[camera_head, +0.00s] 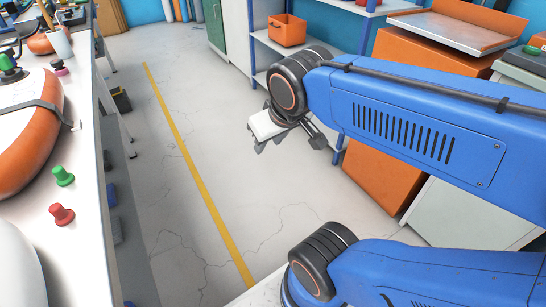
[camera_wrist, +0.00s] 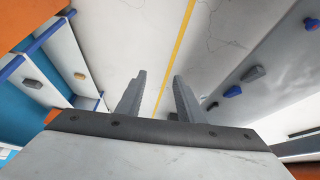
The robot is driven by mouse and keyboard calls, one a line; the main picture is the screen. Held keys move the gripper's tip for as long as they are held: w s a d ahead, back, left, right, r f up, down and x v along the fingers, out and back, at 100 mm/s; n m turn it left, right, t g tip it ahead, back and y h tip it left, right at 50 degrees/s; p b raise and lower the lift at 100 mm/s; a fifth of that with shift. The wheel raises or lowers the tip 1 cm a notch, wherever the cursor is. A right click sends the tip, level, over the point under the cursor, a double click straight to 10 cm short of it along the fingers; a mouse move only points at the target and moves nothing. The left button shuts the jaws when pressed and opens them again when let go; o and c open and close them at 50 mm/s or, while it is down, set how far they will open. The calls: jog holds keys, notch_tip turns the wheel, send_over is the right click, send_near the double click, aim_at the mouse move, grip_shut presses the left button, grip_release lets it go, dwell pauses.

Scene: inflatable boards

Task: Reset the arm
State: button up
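My gripper (camera_head: 267,142) hangs at the end of my blue arm, over the open floor near the middle of the head view. In the wrist view my gripper (camera_wrist: 158,95) shows two grey fingers standing apart. Nothing is between them; only the floor and its yellow line show through the gap. The gripper is clear of the benches and shelves and touches nothing that I can see.
A white workbench (camera_head: 100,227) runs along the left, bearing a green knob (camera_head: 63,176), a red knob (camera_head: 61,214) and an orange-and-white board (camera_head: 30,130). An orange cabinet (camera_head: 372,165) and a shelf with an orange bin (camera_head: 287,31) stand behind my arm. The floor (camera_head: 165,190) between is clear.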

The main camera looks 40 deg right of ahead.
jog(key=shift+g+y, duration=0.5)
jog(key=s+f, duration=0.1)
jog(key=s, duration=0.1)
jog(key=s+a+f, duration=0.1)
jog(key=shift+s+a+f, duration=0.1)
jog(key=shift+s+a, duration=0.05)
jog(key=shift+s, duration=0.2)
